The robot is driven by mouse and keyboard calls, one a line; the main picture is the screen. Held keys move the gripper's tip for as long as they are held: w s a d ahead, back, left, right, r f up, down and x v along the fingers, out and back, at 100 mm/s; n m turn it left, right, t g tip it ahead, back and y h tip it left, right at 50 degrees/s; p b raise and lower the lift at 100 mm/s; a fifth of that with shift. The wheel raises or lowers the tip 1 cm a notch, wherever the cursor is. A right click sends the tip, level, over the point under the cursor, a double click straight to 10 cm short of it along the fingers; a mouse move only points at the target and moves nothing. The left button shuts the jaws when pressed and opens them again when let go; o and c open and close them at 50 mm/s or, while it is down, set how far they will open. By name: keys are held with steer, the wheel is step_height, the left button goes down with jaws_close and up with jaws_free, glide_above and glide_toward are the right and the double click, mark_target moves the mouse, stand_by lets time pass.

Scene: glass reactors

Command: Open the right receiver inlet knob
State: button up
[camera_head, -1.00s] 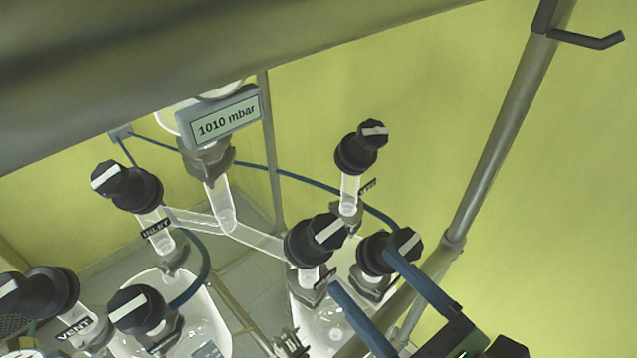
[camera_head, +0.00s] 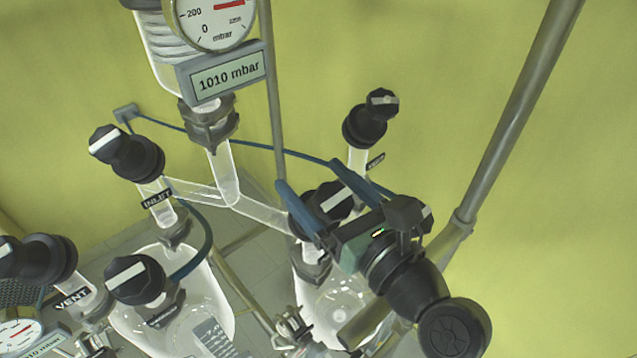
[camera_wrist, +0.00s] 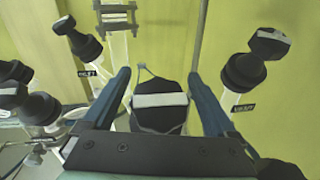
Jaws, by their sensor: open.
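The right receiver inlet knob (camera_head: 335,201) is black with a white stripe and sits on the upper left of the right glass receiver (camera_head: 338,312). It also shows in the wrist view (camera_wrist: 160,104), where its stripe lies level across the gap between the fingers. My gripper (camera_head: 308,175) has two blue fingers, open on either side of this knob. In the wrist view my gripper (camera_wrist: 159,76) reaches past the knob, with a narrow gap visible at each side. The knob's label and stem are partly hidden behind my fingers in the head view.
A vent knob (camera_head: 367,118) stands close behind, at the right. The left receiver's inlet knob (camera_head: 127,153) and other black knobs stand at the left. A pressure display (camera_head: 222,78) and glass tubes are behind. A metal frame post (camera_head: 515,115) rises at the right.

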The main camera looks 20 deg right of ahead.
steer(key=c, duration=1.4)
steer(key=shift+n+y, duration=0.4)
